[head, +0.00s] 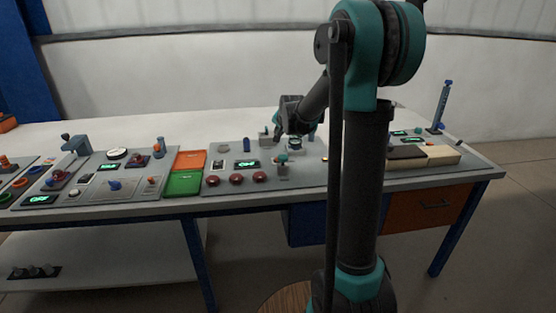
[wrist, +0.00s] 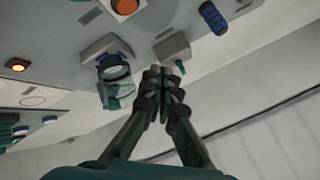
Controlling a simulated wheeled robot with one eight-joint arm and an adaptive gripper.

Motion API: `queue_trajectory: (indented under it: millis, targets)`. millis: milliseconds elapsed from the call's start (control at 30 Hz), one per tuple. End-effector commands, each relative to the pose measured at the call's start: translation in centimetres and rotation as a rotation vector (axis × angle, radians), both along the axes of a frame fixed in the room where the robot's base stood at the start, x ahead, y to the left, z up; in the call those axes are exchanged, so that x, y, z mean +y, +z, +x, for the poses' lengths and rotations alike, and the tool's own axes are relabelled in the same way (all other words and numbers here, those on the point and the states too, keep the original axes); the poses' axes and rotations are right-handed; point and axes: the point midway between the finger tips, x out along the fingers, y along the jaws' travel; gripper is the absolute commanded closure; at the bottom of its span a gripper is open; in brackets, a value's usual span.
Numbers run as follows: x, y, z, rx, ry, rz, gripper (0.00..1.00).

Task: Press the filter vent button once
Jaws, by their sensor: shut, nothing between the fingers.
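My gripper (wrist: 165,88) is shut and empty, with its fingertips together. In the wrist view the fingertips lie beside a grey block with a teal and clear cup-like part (wrist: 116,72) and below a smaller grey block with a green pin (wrist: 172,48). A round orange-red button (wrist: 124,6) on a pale square base is at the top edge, apart from the fingers. No label is readable, so I cannot tell whether it is the filter vent button. In the head view my gripper (head: 277,138) is over the middle panel, small and partly hidden.
Red domed buttons (head: 237,180) line the front of the middle panel, below a lit green display (head: 246,163). Orange (head: 190,160) and green (head: 183,184) trays lie to the left. A blue knob (wrist: 213,17) and an amber light (wrist: 17,65) show in the wrist view.

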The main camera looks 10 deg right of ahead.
Motion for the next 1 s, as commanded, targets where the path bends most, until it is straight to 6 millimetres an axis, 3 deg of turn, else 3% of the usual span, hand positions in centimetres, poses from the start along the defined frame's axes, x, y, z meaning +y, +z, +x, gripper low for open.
queue_trajectory:
  millis: [700, 1000]
  targets:
    - [0.0, -7.7, 0.0, 0.000, 0.001, -0.001, 1.00]
    - [0.0, -8.7, 0.0, 0.000, 0.001, -0.001, 1.00]
